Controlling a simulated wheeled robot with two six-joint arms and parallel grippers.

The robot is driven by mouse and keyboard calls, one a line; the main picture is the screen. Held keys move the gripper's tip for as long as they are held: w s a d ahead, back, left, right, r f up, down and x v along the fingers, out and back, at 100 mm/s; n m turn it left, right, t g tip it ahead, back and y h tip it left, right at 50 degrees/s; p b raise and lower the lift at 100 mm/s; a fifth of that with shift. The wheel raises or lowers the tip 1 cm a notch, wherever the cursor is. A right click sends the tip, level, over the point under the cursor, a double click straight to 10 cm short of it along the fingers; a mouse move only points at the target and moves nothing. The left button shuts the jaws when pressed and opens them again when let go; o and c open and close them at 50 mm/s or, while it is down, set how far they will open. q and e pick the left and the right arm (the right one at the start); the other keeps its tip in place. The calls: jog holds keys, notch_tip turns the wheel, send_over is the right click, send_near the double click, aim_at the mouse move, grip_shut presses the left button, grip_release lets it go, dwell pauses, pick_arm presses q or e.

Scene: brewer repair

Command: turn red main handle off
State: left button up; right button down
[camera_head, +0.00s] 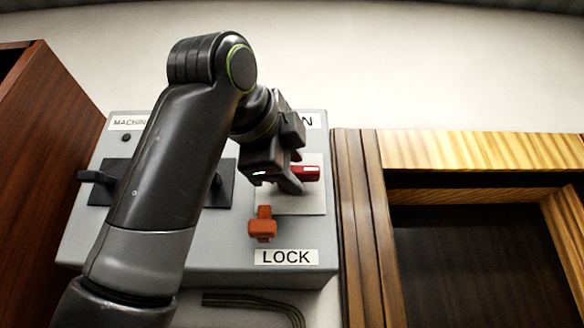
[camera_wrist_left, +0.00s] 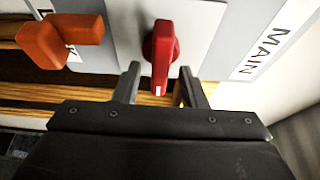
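The red main handle (camera_head: 308,173) sits on a pale plate at the right of the grey wall box, pointing sideways to the right in the head view. In the left wrist view the red handle (camera_wrist_left: 161,50) has its white-marked end between the two fingertips. My left gripper (camera_head: 291,178) is at the handle and hides part of it in the head view. In the left wrist view my left gripper (camera_wrist_left: 160,85) is open, one finger on each side of the handle with visible gaps. My right gripper is not in view.
An orange lock piece (camera_head: 262,225) is on the box below the handle, above the LOCK label (camera_head: 287,257). A black switch handle (camera_head: 97,177) is at the box's left, partly behind my arm. A wooden frame (camera_head: 358,210) stands close on the right.

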pick_arm(q)
jog(key=b+v, duration=0.6)
jog(key=v, duration=1)
jog(key=shift+s+a+b, duration=0.2)
jog(key=shift+s+b, duration=0.1)
jog(key=shift+s, duration=0.1)
